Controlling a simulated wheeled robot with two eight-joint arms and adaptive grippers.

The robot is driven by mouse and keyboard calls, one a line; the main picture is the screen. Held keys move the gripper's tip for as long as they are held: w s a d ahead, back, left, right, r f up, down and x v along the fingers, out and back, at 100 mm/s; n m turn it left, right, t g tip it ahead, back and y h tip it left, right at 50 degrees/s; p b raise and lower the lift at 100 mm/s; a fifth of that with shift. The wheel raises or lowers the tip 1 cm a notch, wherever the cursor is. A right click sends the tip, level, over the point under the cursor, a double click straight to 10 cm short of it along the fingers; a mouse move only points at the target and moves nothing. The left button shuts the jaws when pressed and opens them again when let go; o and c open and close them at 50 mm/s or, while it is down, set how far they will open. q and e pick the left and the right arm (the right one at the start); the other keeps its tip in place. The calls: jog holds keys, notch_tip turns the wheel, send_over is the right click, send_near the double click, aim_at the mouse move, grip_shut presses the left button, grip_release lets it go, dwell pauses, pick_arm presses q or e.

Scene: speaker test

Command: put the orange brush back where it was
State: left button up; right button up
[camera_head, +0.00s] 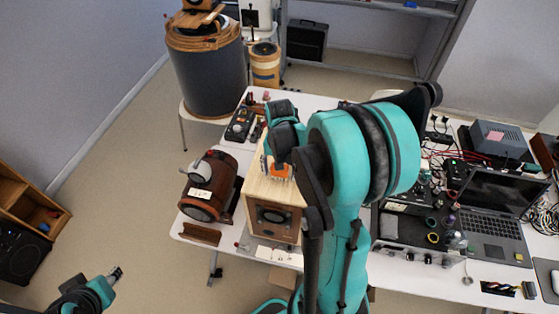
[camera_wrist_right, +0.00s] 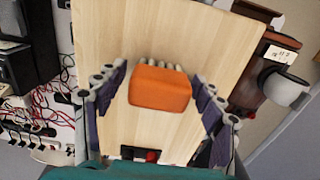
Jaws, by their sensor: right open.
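The orange brush (camera_head: 279,171) lies on top of the light wooden speaker box (camera_head: 272,192). In the right wrist view the brush (camera_wrist_right: 160,88) shows its orange block, with pale bristle-like tufts along its upper edge, on the bare wood (camera_wrist_right: 150,30). My right gripper (camera_wrist_right: 158,76) is open, with one finger on each side of the brush and a gap visible on both sides. In the head view my right gripper (camera_head: 278,158) is above the box and partly hidden by my arm. My left gripper (camera_head: 114,274) is low at the left, away from the table; its jaws are unclear.
A brown barrel-shaped speaker (camera_head: 209,186) stands left of the box, close by. A laptop (camera_head: 492,205) and cabled electronics crowd the white table's right side. A large grey drum (camera_head: 208,75) stands behind. Open floor (camera_head: 125,190) lies at left.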

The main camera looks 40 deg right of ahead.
notch_tip(320, 180, up, 10)
jog(key=shift+r+p, duration=0.2)
jog(key=shift+p, duration=0.25)
jog(key=shift+a+r, duration=0.1)
jog(key=shift+r, duration=0.5)
jog(key=s+a+n+t, duration=0.3)
jog(key=a+n, duration=0.2)
jog(key=a, duration=0.3)
jog(key=s+a+r+n+t, duration=0.1)
jog(key=s+a+n+t, duration=0.2)
jog(key=a, duration=0.5)
jog(key=shift+a+n+t, duration=0.4)
jog(key=shift+n+t, duration=0.2)
jog(key=shift+n, duration=0.5)
